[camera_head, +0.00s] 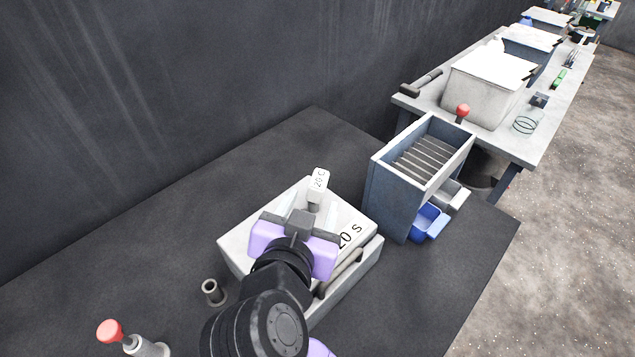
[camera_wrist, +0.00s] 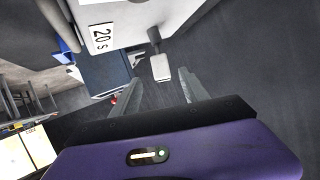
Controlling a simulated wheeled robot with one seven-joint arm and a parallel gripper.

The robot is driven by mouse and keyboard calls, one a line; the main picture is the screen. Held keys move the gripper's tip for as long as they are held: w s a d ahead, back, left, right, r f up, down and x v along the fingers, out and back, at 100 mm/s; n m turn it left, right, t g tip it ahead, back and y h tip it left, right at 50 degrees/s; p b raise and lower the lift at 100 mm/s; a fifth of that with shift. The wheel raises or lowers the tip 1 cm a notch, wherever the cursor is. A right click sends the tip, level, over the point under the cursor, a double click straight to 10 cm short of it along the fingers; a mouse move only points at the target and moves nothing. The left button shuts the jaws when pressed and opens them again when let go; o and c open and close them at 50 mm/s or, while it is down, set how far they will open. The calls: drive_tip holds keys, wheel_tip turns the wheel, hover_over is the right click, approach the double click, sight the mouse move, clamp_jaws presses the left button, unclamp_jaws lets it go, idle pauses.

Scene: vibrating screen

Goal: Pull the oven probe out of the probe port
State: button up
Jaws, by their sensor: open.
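The oven, a pale grey box labelled "20 S" (camera_head: 356,228), sits on the dark bench, and my arm covers part of its top and front. The likely oven probe (camera_head: 318,186) is a white head marked "20 C" that stands up at the far side of the oven top. In the wrist view the oven (camera_wrist: 118,12) is at the top, and the white probe head (camera_wrist: 160,68) sticks out from it on a short stem. My gripper (camera_wrist: 161,78) is open, with its fingertips on either side of the probe head in the picture. Contact cannot be told. The port is hidden.
A small upright tube (camera_head: 213,291) and a red-knobbed post (camera_head: 145,346) stand at the left of the oven. A slotted blue-grey bin rack (camera_head: 386,200) stands to the right. A table (camera_head: 510,140) with boxes lies beyond. The bench behind the oven is clear.

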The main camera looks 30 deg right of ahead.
sight(315, 192)
drive_tip(key=p+x, duration=0.2)
drive_tip(key=x, duration=0.3)
drive_tip(key=shift+w+r, duration=0.15)
drive_tip(key=shift+w, duration=0.05)
drive_tip(key=shift+w+d+f, duration=0.25)
drive_tip(key=shift+w+f, duration=0.05)
drive_tip(key=shift+w, duration=0.05)
clamp_jaws()
